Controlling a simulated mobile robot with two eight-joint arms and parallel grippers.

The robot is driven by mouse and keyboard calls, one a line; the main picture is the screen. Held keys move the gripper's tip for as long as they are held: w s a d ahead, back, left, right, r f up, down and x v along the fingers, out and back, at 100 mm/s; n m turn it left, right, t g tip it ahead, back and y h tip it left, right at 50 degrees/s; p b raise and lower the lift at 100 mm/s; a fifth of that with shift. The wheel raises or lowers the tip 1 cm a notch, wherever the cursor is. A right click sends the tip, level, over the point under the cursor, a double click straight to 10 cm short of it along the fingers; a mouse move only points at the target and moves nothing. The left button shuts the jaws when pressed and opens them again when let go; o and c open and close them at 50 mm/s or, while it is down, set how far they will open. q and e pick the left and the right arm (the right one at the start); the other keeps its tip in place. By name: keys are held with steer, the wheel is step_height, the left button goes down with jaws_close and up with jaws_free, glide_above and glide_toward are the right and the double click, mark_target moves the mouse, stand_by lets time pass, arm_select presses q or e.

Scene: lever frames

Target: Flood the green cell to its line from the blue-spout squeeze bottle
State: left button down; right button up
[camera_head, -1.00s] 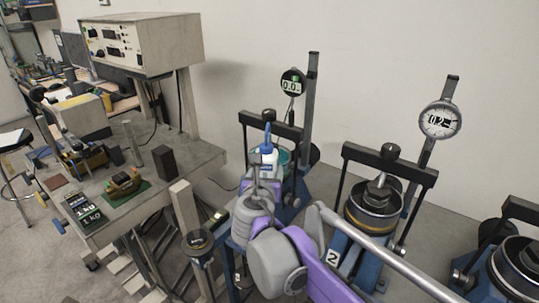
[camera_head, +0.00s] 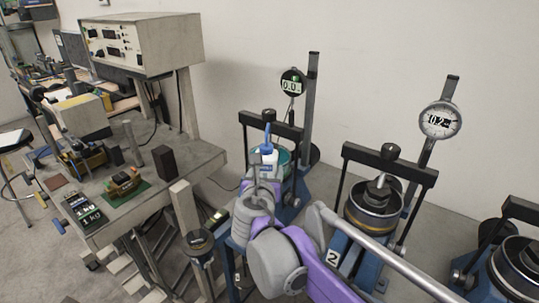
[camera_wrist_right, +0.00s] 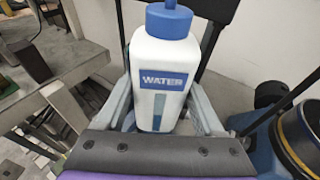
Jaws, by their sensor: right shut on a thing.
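The white squeeze bottle (camera_head: 268,159) has a blue cap and a blue spout, and stands in front of the leftmost test frame. In the right wrist view the bottle (camera_wrist_right: 160,62) shows a blue WATER label. My right gripper (camera_wrist_right: 160,112) is shut on the bottle, one finger on each side; its arm comes up from below in the head view. The green cell (camera_head: 285,157) shows as a teal rim just behind and right of the bottle, partly hidden by it. Its line and water level cannot be made out. My left gripper is not in view.
The leftmost frame has a black crossbar (camera_head: 270,123) and a dial gauge (camera_head: 292,82) above the cell. A second frame with a dark cell (camera_head: 374,211) stands to the right. A grey bench (camera_head: 150,195) with blocks and weights is at left.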

mark_target(265, 159)
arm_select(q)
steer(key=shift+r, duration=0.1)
arm_select(e)
steer(key=shift+r, duration=0.15)
